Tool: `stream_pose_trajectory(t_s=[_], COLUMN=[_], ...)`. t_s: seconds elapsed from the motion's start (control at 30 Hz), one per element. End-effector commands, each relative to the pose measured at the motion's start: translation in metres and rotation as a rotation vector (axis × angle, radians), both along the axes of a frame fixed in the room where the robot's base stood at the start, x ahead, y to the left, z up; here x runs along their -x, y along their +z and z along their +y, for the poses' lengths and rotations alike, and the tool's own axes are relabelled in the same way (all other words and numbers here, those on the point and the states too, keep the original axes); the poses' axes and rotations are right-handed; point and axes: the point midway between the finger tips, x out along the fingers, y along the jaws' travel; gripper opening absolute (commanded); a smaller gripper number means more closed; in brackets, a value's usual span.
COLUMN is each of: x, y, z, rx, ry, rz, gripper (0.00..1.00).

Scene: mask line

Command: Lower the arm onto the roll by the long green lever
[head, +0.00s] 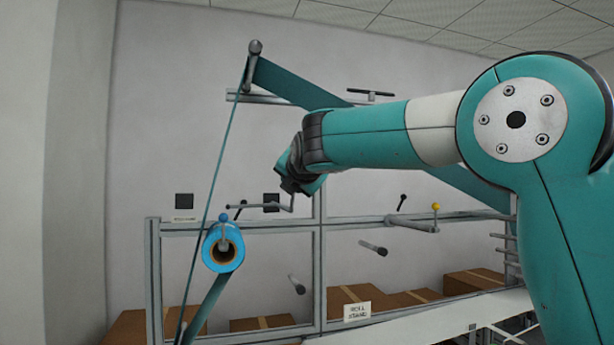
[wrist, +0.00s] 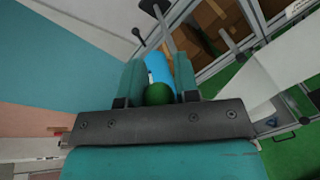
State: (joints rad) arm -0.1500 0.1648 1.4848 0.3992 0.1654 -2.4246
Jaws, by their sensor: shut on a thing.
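A blue roll (head: 212,255) with a brown core hangs on the frame at the lower left of the head view. It also shows beyond my jaws in the wrist view (wrist: 156,63). A thin grey bar (head: 262,206) runs from above the roll to my gripper. A small blue-grey rounded piece (head: 224,218) overlaps the roll's upper face; I cannot tell if it presses on it. My gripper (head: 291,185) is up and right of the roll. In the wrist view its fingers are shut on the lever's round green knob (wrist: 158,93). The knob is hidden in the head view.
A teal web (head: 215,175) runs from an upper roller (head: 255,47) down past the roll. A grey rail frame (head: 350,222) carries several short rods and a yellow-knobbed lever (head: 435,207). Cardboard boxes (head: 375,298) stand behind the frame.

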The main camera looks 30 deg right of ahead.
Motion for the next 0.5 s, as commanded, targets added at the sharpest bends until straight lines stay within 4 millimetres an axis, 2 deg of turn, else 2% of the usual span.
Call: stream_pose_trajectory(t_s=[0.03, 0.1, 0.5], x=[-0.001, -0.002, -0.004], y=[0.006, 0.006, 0.002], z=[0.008, 0.011, 0.022], rx=[0.03, 0.08, 0.25], ry=[0.013, 0.014, 0.013], rz=[0.0, 0.011, 0.048], gripper=[0.0, 0.0, 0.0])
